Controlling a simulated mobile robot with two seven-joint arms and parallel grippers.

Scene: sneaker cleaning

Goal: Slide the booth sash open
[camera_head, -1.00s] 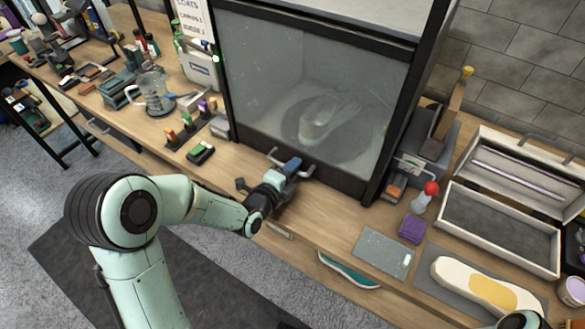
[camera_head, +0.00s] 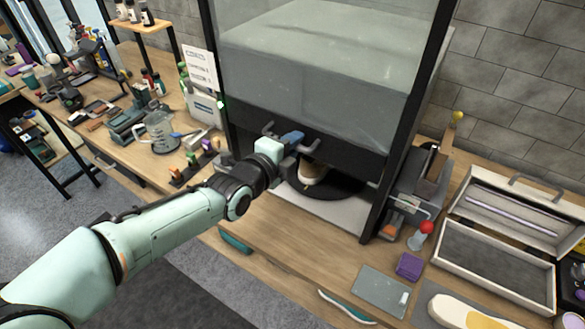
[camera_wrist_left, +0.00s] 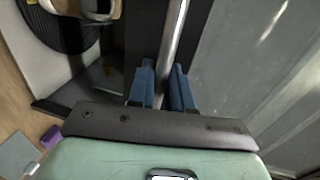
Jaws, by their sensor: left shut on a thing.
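The booth sash (camera_head: 340,148) is a clear pane with a dark bottom rail, raised partway in the black booth frame. A metal bar handle (camera_head: 309,150) runs along the rail. My left gripper (camera_head: 291,139) is at the handle, its blue fingers closed around the bar; in the left wrist view the fingers (camera_wrist_left: 163,88) stand on both sides of the handle bar (camera_wrist_left: 175,45). Below the sash, a shoe (camera_head: 312,172) sits on a black round turntable (camera_head: 345,186) inside the booth, its upper part hidden by the rail. My right gripper is not in view.
An open case (camera_head: 495,240), a purple block (camera_head: 409,266), a grey pad (camera_head: 381,290) and a red-topped bottle (camera_head: 421,236) lie right of the booth. A glass jug (camera_head: 160,132) and small bottles stand left. The bench front before the booth is clear.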

